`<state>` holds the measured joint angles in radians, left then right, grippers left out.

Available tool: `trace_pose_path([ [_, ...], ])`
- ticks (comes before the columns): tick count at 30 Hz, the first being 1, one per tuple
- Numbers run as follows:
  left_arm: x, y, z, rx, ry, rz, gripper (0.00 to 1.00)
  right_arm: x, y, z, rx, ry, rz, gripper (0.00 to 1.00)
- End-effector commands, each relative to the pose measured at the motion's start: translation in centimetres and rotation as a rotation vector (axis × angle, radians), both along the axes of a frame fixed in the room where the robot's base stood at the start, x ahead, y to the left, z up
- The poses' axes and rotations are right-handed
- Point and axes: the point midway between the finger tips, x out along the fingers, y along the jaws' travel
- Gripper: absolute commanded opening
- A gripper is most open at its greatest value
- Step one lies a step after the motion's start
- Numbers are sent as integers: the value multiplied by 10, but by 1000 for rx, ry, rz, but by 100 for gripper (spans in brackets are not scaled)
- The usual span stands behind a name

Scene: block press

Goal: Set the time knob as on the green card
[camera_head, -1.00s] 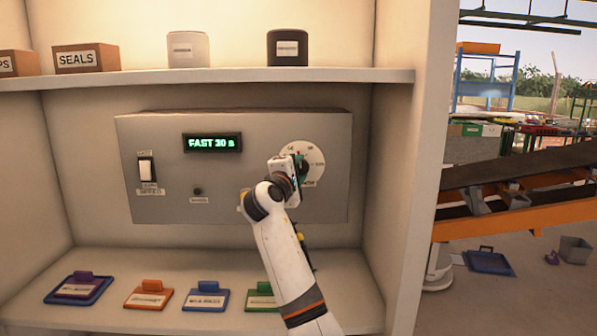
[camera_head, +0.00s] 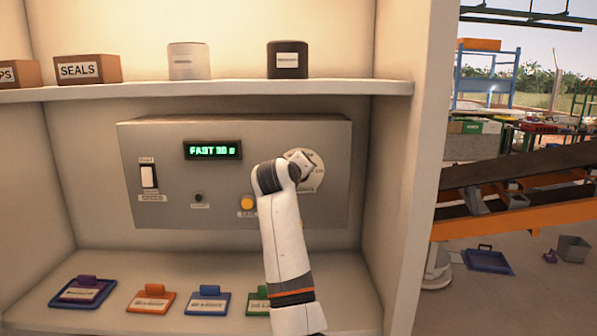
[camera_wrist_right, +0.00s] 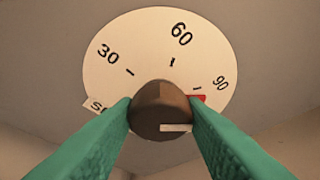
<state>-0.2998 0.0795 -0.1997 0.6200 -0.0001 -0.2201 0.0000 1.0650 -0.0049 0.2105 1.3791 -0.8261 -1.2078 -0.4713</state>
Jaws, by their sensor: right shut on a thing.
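The time knob (camera_wrist_right: 160,110) is a dark brown knob on a round white dial (camera_wrist_right: 110,70) marked 30, 60 and 90. My right gripper (camera_wrist_right: 162,118) is shut on the knob, with its green fingers on either side. A red mark shows beside the knob by the 90 tick; a white strip lies at its lower edge. In the head view the dial (camera_head: 318,178) is partly covered by my right arm. The green display (camera_head: 213,150) appears to read FAST 30 s. The green card (camera_head: 257,302) is mostly hidden behind my arm and its writing is unreadable. My left gripper is not in view.
The grey panel (camera_head: 160,210) also has a white rocker switch (camera_head: 149,176), a dark round part (camera_head: 199,197) and a yellow button (camera_head: 247,203) close to my arm. Purple (camera_head: 83,291), orange (camera_head: 151,299) and blue (camera_head: 207,301) cards stand on the lower shelf.

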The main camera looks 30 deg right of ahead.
Motion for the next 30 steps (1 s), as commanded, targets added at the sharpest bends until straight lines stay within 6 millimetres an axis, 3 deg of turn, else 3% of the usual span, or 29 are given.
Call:
trace_pose_path([
  [18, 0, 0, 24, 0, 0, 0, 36, -1, -2, 0, 483, -288, -1, 15],
  [30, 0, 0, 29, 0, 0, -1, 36, -2, -3, -1, 661, -397, -2, 15],
])
